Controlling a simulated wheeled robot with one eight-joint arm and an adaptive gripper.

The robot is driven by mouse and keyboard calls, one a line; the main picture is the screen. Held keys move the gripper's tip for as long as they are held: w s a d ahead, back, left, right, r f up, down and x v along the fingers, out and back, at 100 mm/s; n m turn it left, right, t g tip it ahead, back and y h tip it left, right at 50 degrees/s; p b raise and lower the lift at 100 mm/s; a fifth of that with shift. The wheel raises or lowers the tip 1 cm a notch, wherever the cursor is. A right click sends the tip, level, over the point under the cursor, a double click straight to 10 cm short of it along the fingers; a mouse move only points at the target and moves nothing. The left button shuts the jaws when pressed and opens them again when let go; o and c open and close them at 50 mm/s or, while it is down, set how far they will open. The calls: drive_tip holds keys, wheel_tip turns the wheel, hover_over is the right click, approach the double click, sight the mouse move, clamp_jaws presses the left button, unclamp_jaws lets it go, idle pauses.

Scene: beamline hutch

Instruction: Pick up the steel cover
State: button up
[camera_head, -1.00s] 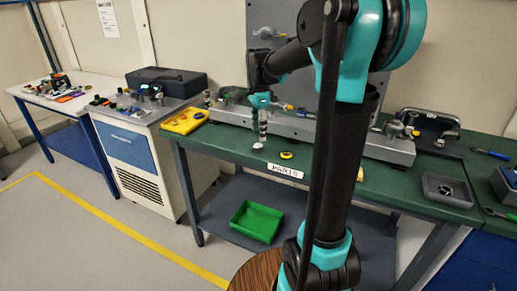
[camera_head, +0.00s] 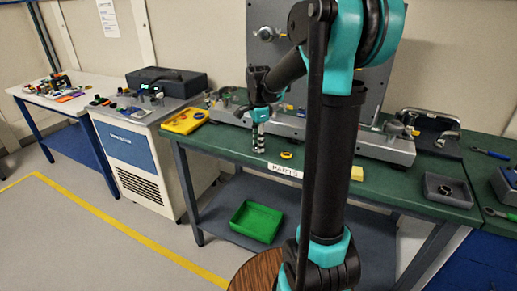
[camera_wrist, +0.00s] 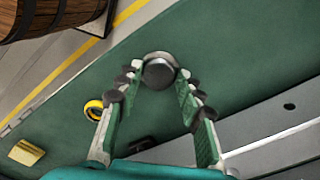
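The steel cover (camera_wrist: 159,72) is a small round grey disc with a dark side, seen in the wrist view on the green bench top. My gripper (camera_wrist: 158,80) points down at it, with one fingertip on each side. The fingers are apart, and a slim gap seems to show beside the disc; firm contact cannot be made out. In the head view my gripper (camera_head: 258,149) is low over the green bench (camera_head: 225,143), near its front edge, and hides the cover.
A yellow ring (camera_head: 286,155) lies just right of my gripper, and a yellow block (camera_head: 357,173) farther right. A long grey rail (camera_head: 290,122) runs behind. A yellow tray (camera_head: 185,121) is at the left and a grey bin (camera_head: 447,190) at the right.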

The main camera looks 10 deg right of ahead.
drive_tip(key=c, duration=0.6)
wheel_tip(320, 180, up, 20)
drive_tip(key=shift+r, duration=0.1)
